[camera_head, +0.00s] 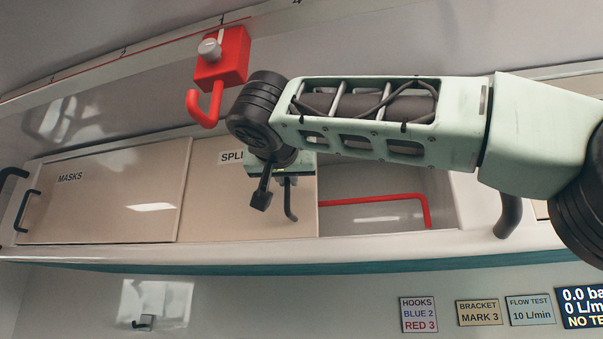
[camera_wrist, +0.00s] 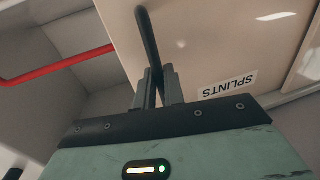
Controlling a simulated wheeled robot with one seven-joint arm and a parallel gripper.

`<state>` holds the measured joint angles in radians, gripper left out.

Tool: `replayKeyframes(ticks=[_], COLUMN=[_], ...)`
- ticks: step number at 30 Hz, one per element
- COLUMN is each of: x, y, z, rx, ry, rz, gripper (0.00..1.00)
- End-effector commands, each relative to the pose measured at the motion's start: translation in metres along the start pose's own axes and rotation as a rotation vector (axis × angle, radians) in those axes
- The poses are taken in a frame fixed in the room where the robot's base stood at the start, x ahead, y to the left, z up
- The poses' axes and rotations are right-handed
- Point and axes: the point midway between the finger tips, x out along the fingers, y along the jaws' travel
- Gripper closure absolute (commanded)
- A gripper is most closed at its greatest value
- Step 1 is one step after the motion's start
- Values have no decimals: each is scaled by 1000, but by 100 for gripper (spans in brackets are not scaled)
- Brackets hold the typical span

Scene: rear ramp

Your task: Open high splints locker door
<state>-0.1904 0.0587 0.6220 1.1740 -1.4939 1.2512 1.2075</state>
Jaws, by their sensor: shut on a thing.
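The splints locker door (camera_head: 235,215) is a beige panel with a label partly hidden behind my arm in the head view. The label reads SPLINTS, upside down, on the door (camera_wrist: 268,50) in the wrist view. Its dark bar handle (camera_head: 290,202) stands near the door's right edge. The handle (camera_wrist: 148,40) runs down between my fingers in the wrist view. My gripper (camera_head: 275,192) is shut on this handle; its fingertips (camera_wrist: 158,78) are close on either side of it. Right of the door the locker is open, showing a pale interior (camera_head: 385,190).
A red bar (camera_head: 375,200) lies inside the open part. The masks door (camera_head: 105,200) with a dark handle is at the left. A red hook bracket (camera_head: 222,58) hangs above, close to my wrist. A dark rail handle (camera_head: 508,215) is at the right. Signs (camera_head: 418,314) are below.

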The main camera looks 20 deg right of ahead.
Motion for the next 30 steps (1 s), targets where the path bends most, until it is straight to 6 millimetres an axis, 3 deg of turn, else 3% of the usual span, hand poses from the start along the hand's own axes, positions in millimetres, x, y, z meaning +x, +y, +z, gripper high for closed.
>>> replayKeyframes(ticks=[8,9,10,20,25,30], x=[-3,-4,-4,-7,-27,-65], y=[-2,-1,-1,5,4,4], z=[-4,-4,-4,-4,-1,-1], rx=[3,3,4,6,7,8], ry=[9,9,9,8,8,8], rz=[-8,-8,-7,-3,-6,-7], gripper=[100,78,72,72,72,72])
